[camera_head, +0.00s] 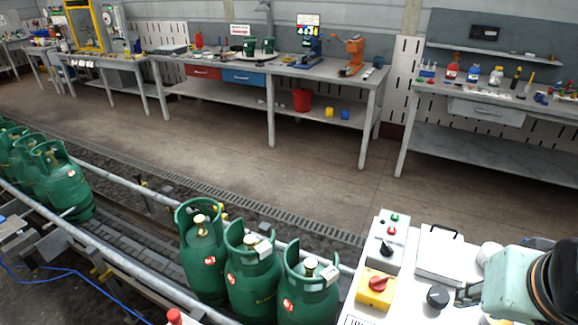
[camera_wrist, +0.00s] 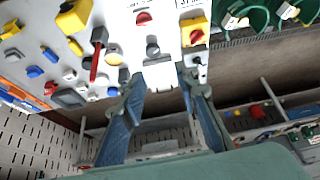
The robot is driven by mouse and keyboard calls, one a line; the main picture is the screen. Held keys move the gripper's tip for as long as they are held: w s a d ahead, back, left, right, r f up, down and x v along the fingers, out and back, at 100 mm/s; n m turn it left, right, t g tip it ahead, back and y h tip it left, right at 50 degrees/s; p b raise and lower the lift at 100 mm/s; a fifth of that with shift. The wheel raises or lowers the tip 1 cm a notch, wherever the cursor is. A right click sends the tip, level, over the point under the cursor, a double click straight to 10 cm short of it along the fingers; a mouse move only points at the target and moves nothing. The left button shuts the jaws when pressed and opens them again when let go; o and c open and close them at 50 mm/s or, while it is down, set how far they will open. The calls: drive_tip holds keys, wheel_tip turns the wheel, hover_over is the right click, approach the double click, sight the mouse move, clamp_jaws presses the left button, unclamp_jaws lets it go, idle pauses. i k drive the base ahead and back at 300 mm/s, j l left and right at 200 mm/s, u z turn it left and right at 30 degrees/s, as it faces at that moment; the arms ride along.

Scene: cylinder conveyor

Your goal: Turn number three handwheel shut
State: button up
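Three green gas cylinders stand close together on the conveyor in the head view: a left one (camera_head: 203,262), a middle one (camera_head: 252,281) and a right one (camera_head: 308,299). I cannot read which is number three. White tags hang at the middle and right collars. My gripper (camera_wrist: 160,77) is open and empty in the wrist view, its blue-grey fingers apart above the control panel. In the head view it is at the lower right, away from the cylinders.
Several more green cylinders (camera_head: 62,188) stand at the left. A white control panel (camera_head: 405,262) with a red-on-yellow switch (camera_head: 377,284) and black knobs lies between the right cylinder and my gripper. Workbenches line the back wall; the floor (camera_head: 240,165) before them is clear.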

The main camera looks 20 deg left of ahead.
sight(200, 219)
drive_tip(key=u, duration=1.8)
drive_tip(key=k+j, duration=0.1)
drive_tip(key=j, duration=0.5)
drive_tip(key=k+j, duration=0.15)
drive_tip(key=j, duration=0.15)
drive_tip(key=j+z, duration=0.25)
drive_tip(key=j, duration=0.55)
drive_tip(key=j+z, duration=0.2)
drive_tip(key=j, duration=0.55)
drive_tip(key=i+j+z, duration=0.1)
drive_tip(key=j, duration=0.3)
drive_tip(key=i+j+z, duration=0.1)
drive_tip(key=i+j, duration=0.15)
drive_tip(key=j, duration=0.15)
drive_tip(key=i+j+z, duration=0.1)
drive_tip(key=i+j, duration=0.15)
drive_tip(key=i+j+z, duration=0.15)
drive_tip(key=j, duration=0.35)
drive_tip(key=i, duration=0.05)
